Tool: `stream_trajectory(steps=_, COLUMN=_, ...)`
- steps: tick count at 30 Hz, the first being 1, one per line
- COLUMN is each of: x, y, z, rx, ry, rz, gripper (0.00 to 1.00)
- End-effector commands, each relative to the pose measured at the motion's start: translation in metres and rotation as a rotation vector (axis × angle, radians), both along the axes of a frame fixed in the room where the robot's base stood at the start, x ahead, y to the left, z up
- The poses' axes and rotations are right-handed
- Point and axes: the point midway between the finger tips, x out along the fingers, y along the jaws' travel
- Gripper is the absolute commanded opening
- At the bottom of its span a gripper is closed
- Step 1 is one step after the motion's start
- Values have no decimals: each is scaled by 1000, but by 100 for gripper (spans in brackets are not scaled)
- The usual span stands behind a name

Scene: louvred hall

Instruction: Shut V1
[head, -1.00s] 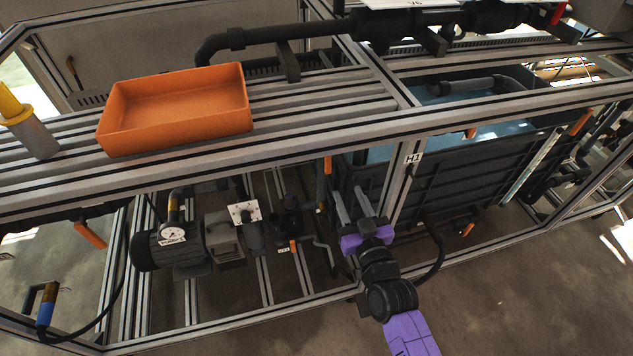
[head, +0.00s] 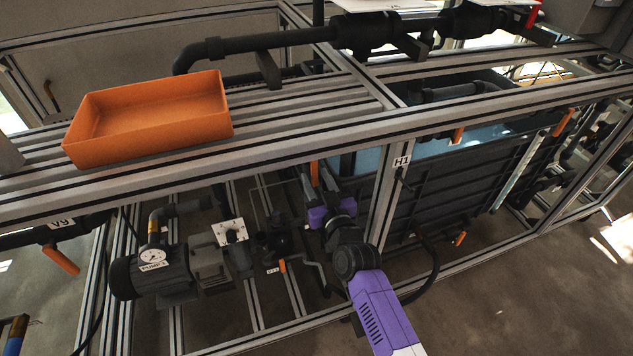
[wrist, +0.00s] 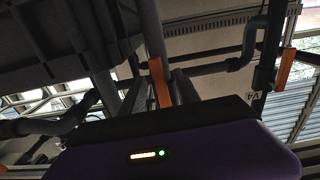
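No label in view clearly reads V1, so I cannot tell which valve is V1. An upright orange handle (head: 314,173) is by the fingertips of my gripper (head: 316,176), behind the front rail. In the wrist view this handle (wrist: 160,82) appears between the two dark fingers of my gripper (wrist: 158,90). The fingers stand apart; I see no clear contact with the handle. Another orange handle (wrist: 286,68) hangs at the right of the wrist view, near a tilted label (wrist: 250,97) that looks like V4. The valve body behind the fingers is hidden.
An aluminium frame post marked H1 (head: 381,205) stands right of my gripper, beside a dark tank (head: 450,180). The front rail (head: 300,150) passes above. A pump (head: 150,272) and a small valve (head: 282,266) sit to the left. An orange tray (head: 150,145) rests on top.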

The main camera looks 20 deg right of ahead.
Motion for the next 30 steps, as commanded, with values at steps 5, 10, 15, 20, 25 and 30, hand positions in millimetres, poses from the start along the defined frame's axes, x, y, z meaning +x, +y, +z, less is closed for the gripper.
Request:
stream_trajectory(steps=5, x=0, y=0, z=0, rx=0, ry=0, rz=0, gripper=38)
stream_trajectory(steps=10, x=0, y=0, z=0, rx=0, ry=0, rz=0, gripper=13)
stream_trajectory(steps=15, x=0, y=0, z=0, rx=0, ry=0, rz=0, gripper=0)
stream_trajectory(steps=20, x=0, y=0, z=0, rx=0, ry=0, rz=0, gripper=0)
stream_trajectory(steps=25, x=0, y=0, z=0, rx=0, ry=-1, rz=0, gripper=0)
stream_trajectory(steps=30, x=0, y=0, z=0, rx=0, ry=-1, rz=0, gripper=0)
